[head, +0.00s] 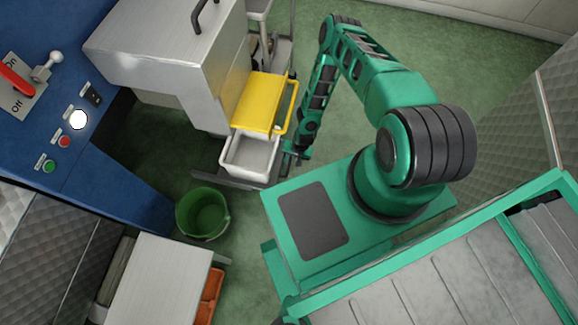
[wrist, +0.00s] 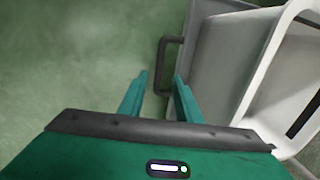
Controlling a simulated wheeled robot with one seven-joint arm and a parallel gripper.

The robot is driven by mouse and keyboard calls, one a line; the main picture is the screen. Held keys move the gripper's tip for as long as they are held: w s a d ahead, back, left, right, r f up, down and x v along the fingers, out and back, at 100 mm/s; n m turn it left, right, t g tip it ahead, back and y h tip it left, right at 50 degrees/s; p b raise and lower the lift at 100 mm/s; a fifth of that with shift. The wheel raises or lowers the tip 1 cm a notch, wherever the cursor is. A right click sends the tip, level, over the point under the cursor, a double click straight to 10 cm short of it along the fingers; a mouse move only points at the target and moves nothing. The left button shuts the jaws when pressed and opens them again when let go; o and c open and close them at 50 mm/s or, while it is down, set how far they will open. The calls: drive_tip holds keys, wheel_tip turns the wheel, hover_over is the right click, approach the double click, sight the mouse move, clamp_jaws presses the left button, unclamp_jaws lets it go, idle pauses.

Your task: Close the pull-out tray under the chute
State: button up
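A grey pull-out tray (wrist: 212,75) with a dark bar handle (wrist: 162,68) is in the wrist view, right of the middle. In the head view, a pale open bin (head: 250,155) sticks out below the yellow part at the metal chute housing (head: 175,55); the tray beneath it is mostly hidden. My gripper (wrist: 160,80) is open, with its two green fingers apart. The near end of the handle appears between the fingertips; I cannot tell whether they touch it. In the head view my gripper (head: 292,150) is beside the bin's right side, small and partly hidden.
A yellow part (head: 262,103) with a loop handle sits just above the bin. A green bucket (head: 203,213) stands on the floor below left. A blue control panel (head: 60,120) is at left. Green floor (head: 345,135) is open to the right of my gripper.

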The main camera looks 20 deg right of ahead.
sight(289, 167)
drive_tip(key=f, duration=0.4)
drive_tip(key=a+f, duration=0.1)
drive_tip(key=f, duration=0.1)
drive_tip(key=shift+w+f, duration=0.25)
drive_tip(key=shift+w, duration=0.1)
clamp_jaws()
